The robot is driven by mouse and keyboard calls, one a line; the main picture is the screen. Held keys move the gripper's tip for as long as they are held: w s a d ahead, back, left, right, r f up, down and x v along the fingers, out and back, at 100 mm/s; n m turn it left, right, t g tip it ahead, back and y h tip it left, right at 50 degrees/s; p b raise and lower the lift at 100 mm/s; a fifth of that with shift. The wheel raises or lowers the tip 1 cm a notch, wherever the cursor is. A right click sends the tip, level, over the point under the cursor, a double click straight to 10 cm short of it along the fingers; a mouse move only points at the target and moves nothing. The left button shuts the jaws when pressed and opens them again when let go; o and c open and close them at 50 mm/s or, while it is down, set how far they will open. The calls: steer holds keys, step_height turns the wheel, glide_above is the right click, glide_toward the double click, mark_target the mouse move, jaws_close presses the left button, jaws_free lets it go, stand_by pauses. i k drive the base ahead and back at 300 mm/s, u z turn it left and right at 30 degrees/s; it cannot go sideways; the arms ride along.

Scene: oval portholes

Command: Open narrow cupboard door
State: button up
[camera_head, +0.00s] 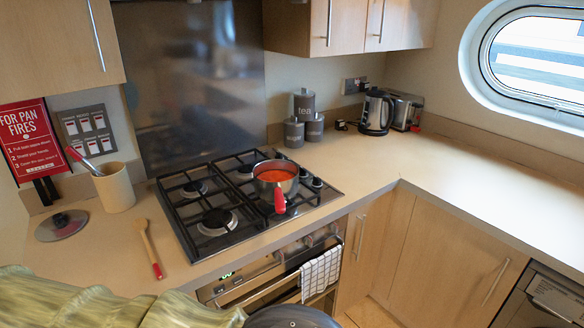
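The narrow cupboard door (377,240) is pale wood and stands under the worktop, between the oven and the inner corner of the counter. It looks shut. A slim upright metal handle (360,237) is on its left side, close to the oven. The lower end of the door runs down toward the floor and is partly hidden by the oven front and towel. My gripper is not in view.
A wider cupboard door (455,262) meets the narrow one at the corner. The oven (270,275) carries a checked towel (320,274). A red-handled pan (275,182) stands on the hob (217,218). Little floor (370,314) shows. Green cloth (90,305) fills the lower left.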

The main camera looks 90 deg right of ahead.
mark_target(366, 225)
steer(key=z, duration=3.4)
steer(key=i, duration=1)
